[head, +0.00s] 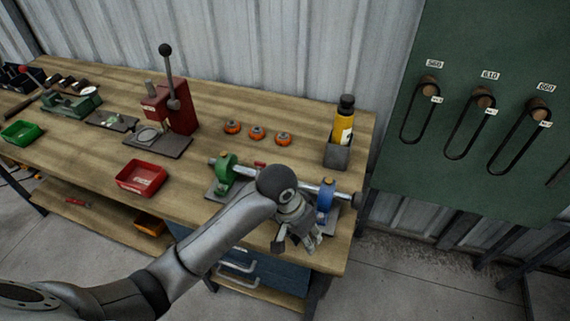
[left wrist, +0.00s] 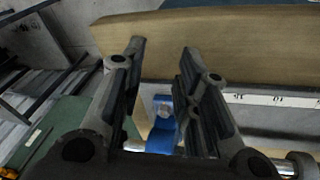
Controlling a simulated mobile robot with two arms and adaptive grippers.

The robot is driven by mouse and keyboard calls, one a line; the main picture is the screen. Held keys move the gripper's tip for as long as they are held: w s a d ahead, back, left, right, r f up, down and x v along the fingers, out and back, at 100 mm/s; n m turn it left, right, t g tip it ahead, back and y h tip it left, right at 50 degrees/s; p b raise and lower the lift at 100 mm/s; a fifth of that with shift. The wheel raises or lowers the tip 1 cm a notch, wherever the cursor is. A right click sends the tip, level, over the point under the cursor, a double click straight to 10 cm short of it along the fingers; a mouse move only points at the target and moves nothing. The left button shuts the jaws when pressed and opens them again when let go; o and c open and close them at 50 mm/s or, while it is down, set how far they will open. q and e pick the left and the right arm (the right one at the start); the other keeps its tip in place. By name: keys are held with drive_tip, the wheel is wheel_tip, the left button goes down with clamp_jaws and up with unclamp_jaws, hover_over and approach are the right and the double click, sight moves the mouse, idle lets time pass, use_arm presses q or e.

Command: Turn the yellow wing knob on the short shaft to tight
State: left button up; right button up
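A shaft (head: 304,187) lies across a green bracket (head: 222,172) and a blue bracket (head: 325,196) near the bench's right end. I cannot clearly make out the yellow wing knob; my arm hides part of the shaft. My left gripper (head: 297,241) is in front of the shaft, just left of and nearer than the blue bracket, pointing down. In the left wrist view its two fingers (left wrist: 163,62) stand apart with nothing held. The blue bracket (left wrist: 160,127) with a grey bolt head shows beyond the gap between them. My right gripper is not in view.
A yellow bottle (head: 343,125) stands in a grey holder behind the shaft. Several orange knobs (head: 256,132) lie behind it. A red tray (head: 142,177) and a red press (head: 170,108) are to the left. The wooden bench's (head: 190,205) front edge is close to my arm.

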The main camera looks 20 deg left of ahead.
use_arm(q)
drive_tip(key=w+a+r+n+g+y, duration=0.1)
drive_tip(key=w+a+r+n, duration=0.1)
drive_tip(key=w+a+r, duration=0.45)
drive_tip(key=w+a+r+n+y, duration=0.2)
drive_tip(key=w+a+r, duration=0.1)
drive_tip(key=w+r, duration=0.65)
drive_tip(key=f+p, duration=0.1)
drive_tip(key=f, duration=0.5)
drive_tip(key=s+f+p, duration=0.1)
drive_tip(key=f, duration=0.2)
drive_tip(key=shift+s+a+f+p, duration=0.1)
drive_tip(key=shift+a+f+p, duration=0.1)
drive_tip(key=shift+p, duration=0.1)
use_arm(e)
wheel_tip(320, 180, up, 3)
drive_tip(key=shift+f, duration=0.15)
use_arm(q)
clamp_jaws()
